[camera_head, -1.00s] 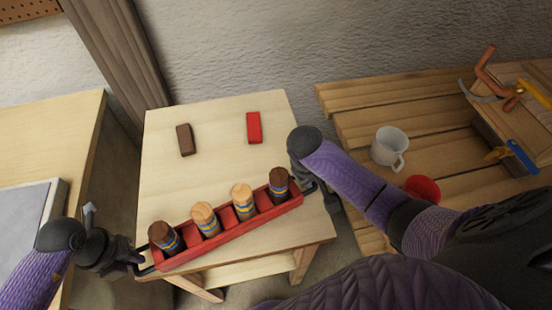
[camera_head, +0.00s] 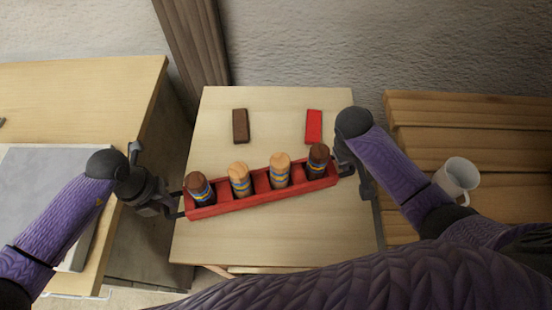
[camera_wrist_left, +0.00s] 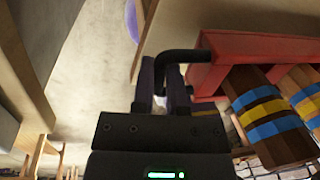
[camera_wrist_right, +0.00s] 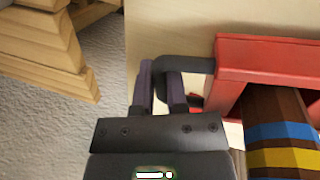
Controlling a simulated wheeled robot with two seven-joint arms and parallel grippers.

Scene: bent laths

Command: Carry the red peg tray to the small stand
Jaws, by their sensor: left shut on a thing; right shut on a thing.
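The red peg tray (camera_head: 262,196) is a long narrow tray with several wooden pegs banded blue and yellow standing in it. In the head view it is over the small stand (camera_head: 210,130), slightly tilted in the picture with its right end further back. I cannot tell whether it touches the top. My left gripper (camera_head: 175,203) is shut on the dark handle at the tray's left end, seen also in the left wrist view (camera_wrist_left: 185,56). My right gripper (camera_head: 345,168) is shut on the handle at the right end, seen in the right wrist view (camera_wrist_right: 185,64).
A brown block (camera_head: 240,126) and a red block (camera_head: 313,127) lie on the stand behind the tray. A wooden table with a grey panel (camera_head: 50,180) is at left. A slatted bench (camera_head: 430,110) with a white mug (camera_head: 457,177) is at right.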

